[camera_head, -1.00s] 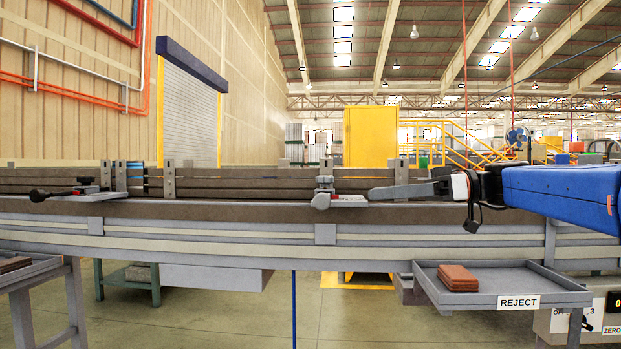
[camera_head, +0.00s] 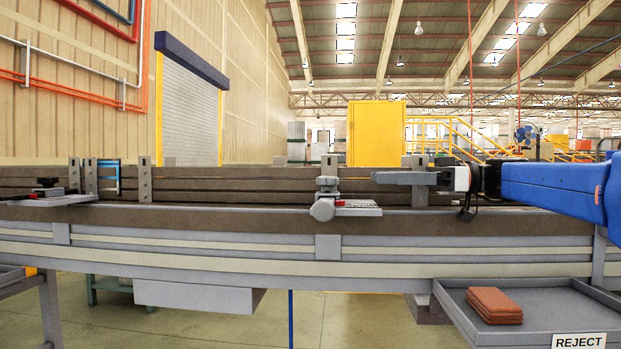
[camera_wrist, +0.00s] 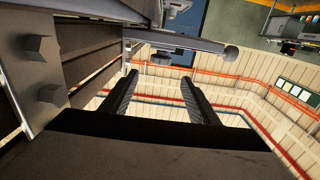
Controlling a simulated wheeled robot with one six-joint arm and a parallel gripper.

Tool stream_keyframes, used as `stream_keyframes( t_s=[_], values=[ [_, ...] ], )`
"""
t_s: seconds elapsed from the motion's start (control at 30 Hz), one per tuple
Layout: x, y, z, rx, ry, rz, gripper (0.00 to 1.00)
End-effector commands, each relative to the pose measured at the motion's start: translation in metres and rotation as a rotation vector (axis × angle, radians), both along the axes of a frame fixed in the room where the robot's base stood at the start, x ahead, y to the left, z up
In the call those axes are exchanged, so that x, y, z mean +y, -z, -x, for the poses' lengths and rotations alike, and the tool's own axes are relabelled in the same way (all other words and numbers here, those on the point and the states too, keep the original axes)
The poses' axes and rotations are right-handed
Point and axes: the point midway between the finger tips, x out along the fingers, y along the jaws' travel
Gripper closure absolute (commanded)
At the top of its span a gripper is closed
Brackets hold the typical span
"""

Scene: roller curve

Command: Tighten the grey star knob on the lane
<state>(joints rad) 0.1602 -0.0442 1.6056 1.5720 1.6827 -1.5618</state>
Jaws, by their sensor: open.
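The grey star knob (camera_head: 322,209) sits on the near side of the lane (camera_head: 250,218), below an upright bracket (camera_head: 328,182) and beside a small grey plate with red markings. My gripper (camera_head: 385,178) is right of the knob and a little higher, pointing left along the lane, apart from the knob. In the wrist view my two dark fingers (camera_wrist: 157,92) are apart with nothing between them. A grey bar with a rounded end (camera_wrist: 231,53) shows beyond the fingertips; I cannot tell whether it is the knob.
Another bracket (camera_head: 419,182) stands close behind my gripper; a bolted bracket (camera_wrist: 45,65) is near the fingers in the wrist view. A clamp with a dark knob (camera_head: 48,193) is at the lane's left. A REJECT tray (camera_head: 560,318) holding brown pieces (camera_head: 495,305) stands at lower right.

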Motion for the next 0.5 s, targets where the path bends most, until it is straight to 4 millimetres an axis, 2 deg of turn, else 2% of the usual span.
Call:
stream_keyframes(
  t_s=[0.5],
  values=[
    [0.072,0.0,-0.002,0.0,-0.004,0.0,0.45]
  ],
)
